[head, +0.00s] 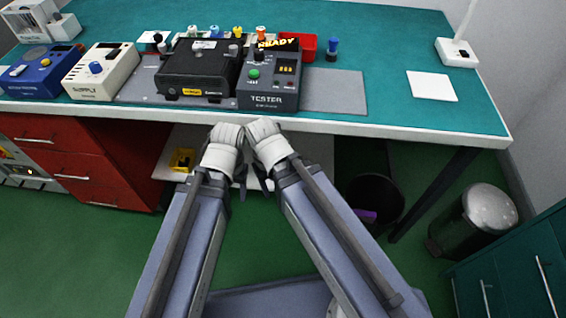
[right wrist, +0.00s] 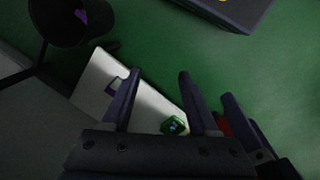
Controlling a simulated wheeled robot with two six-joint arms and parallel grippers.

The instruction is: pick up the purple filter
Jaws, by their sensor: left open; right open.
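A purple piece (head: 363,215) shows inside the dark bin under the bench; the right wrist view shows purple in the bin too (right wrist: 82,15). A small purple-and-pale item (right wrist: 114,86) lies on a white board in the right wrist view, partly behind a finger. I cannot tell which is the filter. My left gripper (head: 240,178) is in front of the bench, its fingers mostly hidden by the wrist. My right gripper (right wrist: 158,75) is beside it, open and empty, with its fingers apart above the board and floor. Neither touches a purple thing.
The teal bench (head: 390,50) carries a tester (head: 268,88), a supply box (head: 100,72) and a red bin (head: 308,46). Under it are a white shelf (head: 310,160), a yellow tray (head: 182,160) and the dark bin (head: 385,192). A metal-lidded can (head: 488,208) stands right.

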